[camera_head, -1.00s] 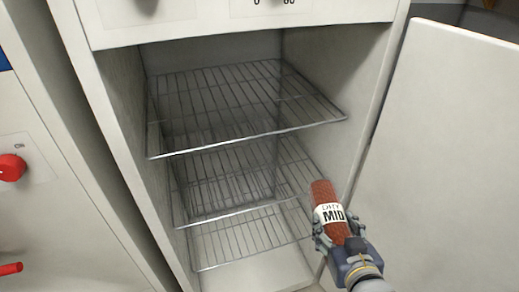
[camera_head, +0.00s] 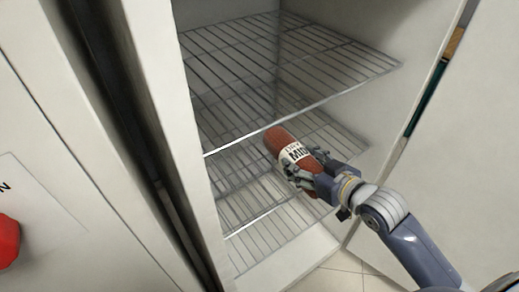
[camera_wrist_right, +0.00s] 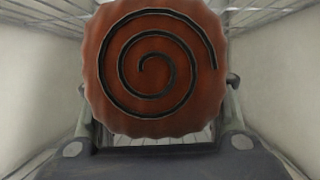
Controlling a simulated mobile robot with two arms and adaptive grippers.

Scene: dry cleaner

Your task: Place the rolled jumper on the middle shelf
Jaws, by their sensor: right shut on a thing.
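The rolled jumper (camera_head: 283,143) is a rust-red roll with a white label reading "MID". My right gripper (camera_head: 304,176) is shut around its near end and holds it in front of the cabinet opening, pointing inward. In the right wrist view the roll's spiral end (camera_wrist_right: 152,68) fills the middle, between the fingers (camera_wrist_right: 157,120). The cabinet has three wire shelves. The top shelf (camera_head: 330,62) is above the roll. The middle shelf (camera_head: 222,168) lies around the roll's height and is partly hidden by it. The bottom shelf (camera_head: 262,238) is lower. My left gripper is not seen.
The cabinet's left wall (camera_head: 165,110) and right wall (camera_head: 375,110) bound the opening. An open white door (camera_head: 460,160) stands at the right, beside my right arm. A red knob (camera_head: 6,242) is on the neighbouring unit at the left. The shelves look empty.

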